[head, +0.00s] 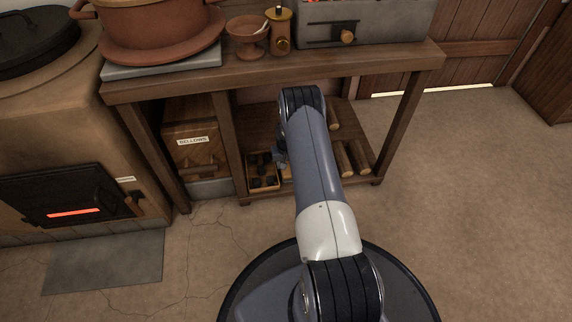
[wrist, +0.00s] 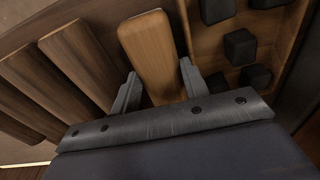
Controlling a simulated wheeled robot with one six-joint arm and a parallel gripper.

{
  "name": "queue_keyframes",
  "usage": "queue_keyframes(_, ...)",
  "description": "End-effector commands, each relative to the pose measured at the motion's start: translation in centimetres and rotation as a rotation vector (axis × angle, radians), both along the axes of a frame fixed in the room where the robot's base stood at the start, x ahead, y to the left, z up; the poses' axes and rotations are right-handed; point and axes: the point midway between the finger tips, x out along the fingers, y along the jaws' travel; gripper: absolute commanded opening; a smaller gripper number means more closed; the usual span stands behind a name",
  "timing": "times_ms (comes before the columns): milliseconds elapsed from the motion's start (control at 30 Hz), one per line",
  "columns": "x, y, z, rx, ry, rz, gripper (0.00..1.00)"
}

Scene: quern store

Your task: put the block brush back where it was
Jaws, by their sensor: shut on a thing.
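The block brush (wrist: 152,45), a pale wooden block with rounded corners, is between the two fingers of my gripper (wrist: 157,75) in the wrist view. My gripper is shut on it. Its bristles do not show from here. In the head view my gripper (head: 281,157) is low at the lower shelf (head: 255,122) of the wooden table, and only a sliver of the brush (head: 287,173) shows beside my arm. I cannot tell whether the brush touches the shelf.
A wooden box of dark lumps (wrist: 205,48) is close on the right of the brush in the wrist view. Several split logs (wrist: 75,65) lie on its left. In the head view a drawer box marked bellows (head: 193,150) stands left of the shelf. Floor at right is clear.

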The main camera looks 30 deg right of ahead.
Motion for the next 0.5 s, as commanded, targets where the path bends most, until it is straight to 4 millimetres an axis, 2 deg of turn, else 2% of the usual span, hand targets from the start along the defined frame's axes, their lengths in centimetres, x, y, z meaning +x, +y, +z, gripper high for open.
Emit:
queue_keyframes(233, 0.03, -0.01, -0.15, 0.0, 0.0, 0.0, 0.14)
queue_keyframes(267, 0.02, -0.01, -0.19, 0.0, 0.0, 0.0, 0.44)
queue_keyframes(500, 0.02, -0.01, -0.15, 0.0, 0.0, 0.0, 0.63)
